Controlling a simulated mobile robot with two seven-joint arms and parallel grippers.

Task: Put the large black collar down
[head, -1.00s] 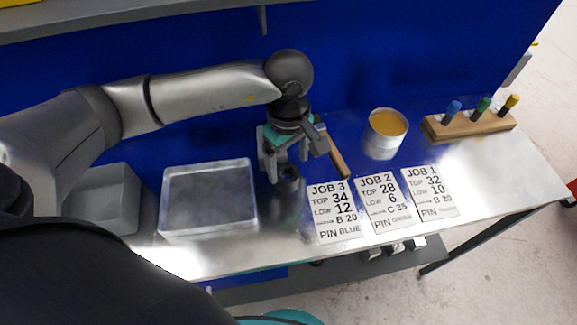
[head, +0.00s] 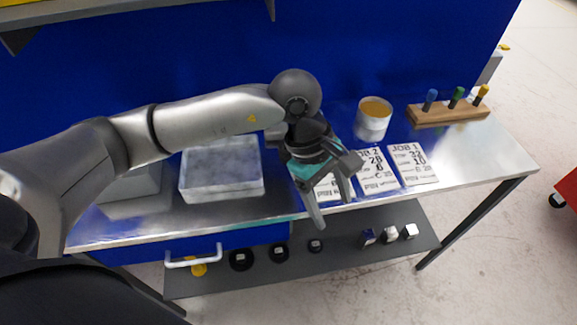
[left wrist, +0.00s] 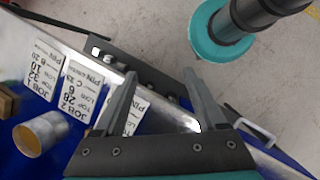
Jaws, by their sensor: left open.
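Black collars sit in a row on the lower shelf in the head view; the largest-looking one (head: 240,260) is at the left, with a middle one (head: 278,252) and a smaller one (head: 316,245) to its right. My left gripper (head: 334,207) is open, with nothing between its fingers. It hangs at the bench's front edge, above and to the right of the collars, pointing down. Its open fingers also show in the left wrist view (left wrist: 160,73). My right gripper is in neither view.
A drawer handle (head: 194,262) juts out at the front.

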